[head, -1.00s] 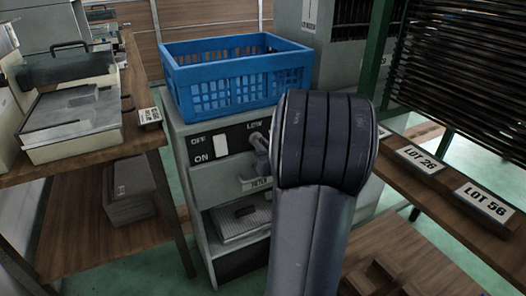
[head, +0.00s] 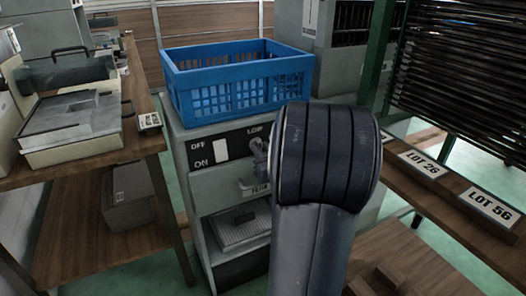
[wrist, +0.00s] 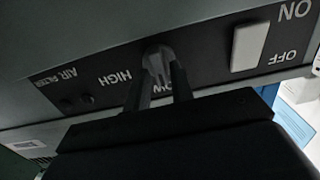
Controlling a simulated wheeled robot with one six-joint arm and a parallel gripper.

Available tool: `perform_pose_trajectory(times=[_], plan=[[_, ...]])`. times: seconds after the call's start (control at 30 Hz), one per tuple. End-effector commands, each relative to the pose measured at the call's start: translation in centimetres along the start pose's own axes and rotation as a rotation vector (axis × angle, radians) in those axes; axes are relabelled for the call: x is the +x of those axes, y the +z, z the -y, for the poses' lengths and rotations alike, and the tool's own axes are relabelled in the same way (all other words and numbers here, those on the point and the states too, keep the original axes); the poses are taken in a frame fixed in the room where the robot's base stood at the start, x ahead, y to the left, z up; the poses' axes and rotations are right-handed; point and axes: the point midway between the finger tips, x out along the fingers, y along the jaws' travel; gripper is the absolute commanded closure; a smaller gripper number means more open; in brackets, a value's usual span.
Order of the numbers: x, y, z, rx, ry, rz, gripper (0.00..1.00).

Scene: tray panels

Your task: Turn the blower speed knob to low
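The blower speed knob (wrist: 158,62) is a grey knob on a dark panel strip, seen upside down in the wrist view. My gripper (wrist: 160,78) has a finger on each side of it, close together and seemingly against its sides. The HIGH label is left of the knob, and a partly hidden label ending in OW shows between the fingers. The knob's ridge appears to run toward that label, though the fingers cover part of it. In the head view my gripper (head: 259,152) is at the panel below LOW, and my arm hides the panel's right part.
A white ON/OFF switch (wrist: 249,46) is beside the knob. A blue crate (head: 238,98) sits on the grey cabinet (head: 200,190) just above the panel. Wooden benches stand left (head: 80,165) and right (head: 455,190), the right one carrying LOT signs.

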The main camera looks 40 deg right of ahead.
Motion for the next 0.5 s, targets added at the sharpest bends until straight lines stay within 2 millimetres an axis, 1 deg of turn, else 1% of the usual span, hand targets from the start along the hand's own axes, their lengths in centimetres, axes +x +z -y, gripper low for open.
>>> perform_pose_trajectory(times=[0.03, 0.13, 0.37, 0.5], plan=[[0.0, 0.0, 0.0, 0.001, 0.000, 0.000, 0.73], [0.0, 0.0, 0.0, 0.001, 0.000, 0.001, 0.65], [-0.1, 0.1, 0.0, 0.002, 0.000, 0.002, 0.65], [-1.1, -0.1, -0.1, 0.002, 0.002, 0.001, 0.65]])
